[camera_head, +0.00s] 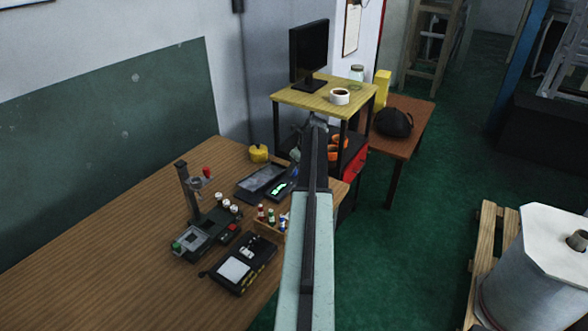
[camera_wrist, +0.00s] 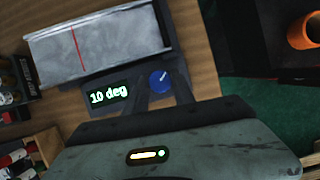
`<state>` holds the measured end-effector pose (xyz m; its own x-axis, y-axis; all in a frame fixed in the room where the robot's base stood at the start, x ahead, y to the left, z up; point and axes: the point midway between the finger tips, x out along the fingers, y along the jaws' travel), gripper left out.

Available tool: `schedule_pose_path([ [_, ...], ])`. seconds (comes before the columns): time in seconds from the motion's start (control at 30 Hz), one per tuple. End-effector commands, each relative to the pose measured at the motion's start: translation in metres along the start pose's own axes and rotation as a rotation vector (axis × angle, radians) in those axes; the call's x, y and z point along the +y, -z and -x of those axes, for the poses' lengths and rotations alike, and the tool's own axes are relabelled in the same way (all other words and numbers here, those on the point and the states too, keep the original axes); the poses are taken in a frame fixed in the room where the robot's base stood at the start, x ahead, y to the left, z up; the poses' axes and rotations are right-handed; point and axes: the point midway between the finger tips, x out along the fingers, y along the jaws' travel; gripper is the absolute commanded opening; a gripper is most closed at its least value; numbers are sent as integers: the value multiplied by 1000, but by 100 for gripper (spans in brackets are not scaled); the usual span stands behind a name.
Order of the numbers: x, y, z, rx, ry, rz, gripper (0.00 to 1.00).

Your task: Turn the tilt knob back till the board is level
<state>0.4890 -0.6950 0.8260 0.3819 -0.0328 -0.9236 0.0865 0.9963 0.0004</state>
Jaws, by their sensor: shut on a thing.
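The tilt knob (camera_wrist: 160,81) is a small blue disc with a white mark pointing up and right in the wrist view. My gripper (camera_wrist: 164,88) is shut on it, with a finger on either side. The lit display (camera_wrist: 109,95) left of the knob reads 10 deg. The board (camera_wrist: 110,45) is a grey plate with a thin red line, seen above the display. In the head view the board (camera_head: 261,181) lies on the wooden bench, with the lit display (camera_head: 281,189) in front. My arm hides the knob there, and my fingertips cannot be made out.
On the wooden bench (camera_head: 130,235) stand a test stand (camera_head: 187,195), a dark meter (camera_head: 237,268) and a wooden tray of small bottles (camera_head: 268,232). A yellow object (camera_head: 258,153) sits behind the board. An orange ring (camera_wrist: 304,32) lies right of my gripper in the wrist view.

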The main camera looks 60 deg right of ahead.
Motion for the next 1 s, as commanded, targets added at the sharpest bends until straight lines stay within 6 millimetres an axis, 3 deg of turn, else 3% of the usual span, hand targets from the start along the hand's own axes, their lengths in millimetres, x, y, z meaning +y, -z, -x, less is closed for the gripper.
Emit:
schedule_pose_path([
  [0.7, -5, -3, -1, -1, -240, 580, 0],
  [1.0, -5, -3, -1, 1, -307, 741, 0],
])
